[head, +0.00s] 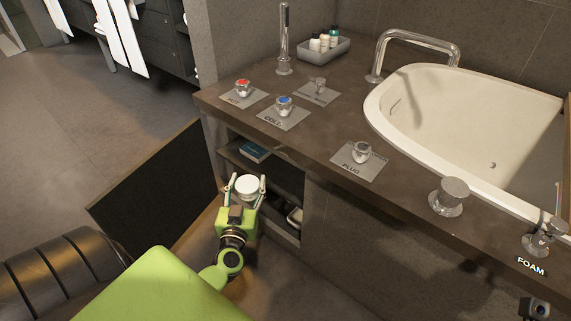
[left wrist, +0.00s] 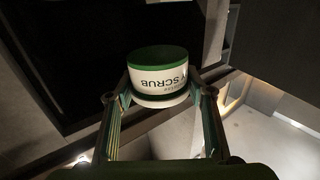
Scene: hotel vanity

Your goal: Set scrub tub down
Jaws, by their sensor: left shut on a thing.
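The scrub tub (head: 249,185) is a small round tub, seen with a white top in the head view. My left gripper (head: 245,187) is shut on it, one finger on each side. It holds the tub in front of the open shelf niche (head: 278,178) under the vanity counter. In the left wrist view the tub (left wrist: 158,80) shows a green end and a white band with upside-down lettering that includes SCRUB, between the two fingers (left wrist: 160,98). I cannot tell whether the tub touches a shelf. My right gripper is not in view.
A blue item (head: 255,151) lies on the niche's upper shelf. Dark and light items (head: 294,215) sit on the lower shelf at the right. The counter (head: 330,130) overhangs above, with taps and a tub (head: 470,110). A dark panel (head: 150,190) stands left of my gripper.

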